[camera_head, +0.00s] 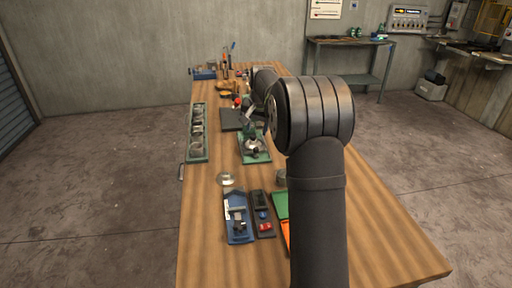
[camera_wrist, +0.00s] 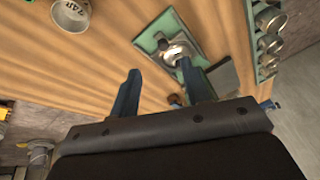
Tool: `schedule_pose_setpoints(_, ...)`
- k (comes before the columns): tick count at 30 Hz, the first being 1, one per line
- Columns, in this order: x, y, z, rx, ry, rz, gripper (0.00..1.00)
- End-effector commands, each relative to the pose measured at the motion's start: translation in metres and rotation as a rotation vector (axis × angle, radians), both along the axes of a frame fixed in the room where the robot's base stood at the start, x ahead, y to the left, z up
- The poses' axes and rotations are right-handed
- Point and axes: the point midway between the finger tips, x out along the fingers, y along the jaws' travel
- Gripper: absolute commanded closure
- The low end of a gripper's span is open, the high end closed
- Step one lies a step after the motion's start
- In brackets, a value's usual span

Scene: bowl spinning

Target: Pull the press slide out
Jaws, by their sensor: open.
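My gripper (camera_wrist: 162,88) is open, its two blue fingers spread wide with nothing seen between them. A green plate (camera_wrist: 190,28) with a silver metal fixture (camera_wrist: 173,52) lies beyond the fingers in the wrist view. The right finger overlaps the fixture's lower edge; I cannot tell whether they touch. The same green plate (camera_head: 262,157) shows mid-table in the head view, partly behind my arm. A blue-based device (camera_head: 238,227) and a dark narrow device with a red part (camera_head: 265,226) stand at the front left. I cannot tell for sure which thing has the press slide.
A green rack of round metal cups (camera_head: 198,158) lies along the table's left edge. A dark flat pad (camera_head: 231,124) lies behind the green plate. A clear round dish (camera_head: 225,179) sits in front of it. The wooden table's (camera_head: 390,240) right front is clear.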

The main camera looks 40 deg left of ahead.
Motion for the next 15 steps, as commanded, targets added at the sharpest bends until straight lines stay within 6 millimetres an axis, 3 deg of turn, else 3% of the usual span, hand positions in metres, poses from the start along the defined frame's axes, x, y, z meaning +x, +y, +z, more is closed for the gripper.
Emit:
schedule_pose_setpoints(3,0.000,0.010,0.019,-0.059,-0.109,0.098,0.57)
schedule_pose_setpoints(7,0.001,0.014,0.026,-0.089,-0.157,0.139,0.57)
schedule_pose_setpoints(11,0.005,0.016,0.016,-0.094,-0.160,0.143,0.57)
schedule_pose_setpoints(15,0.013,0.020,-0.007,-0.094,-0.157,0.141,0.57)
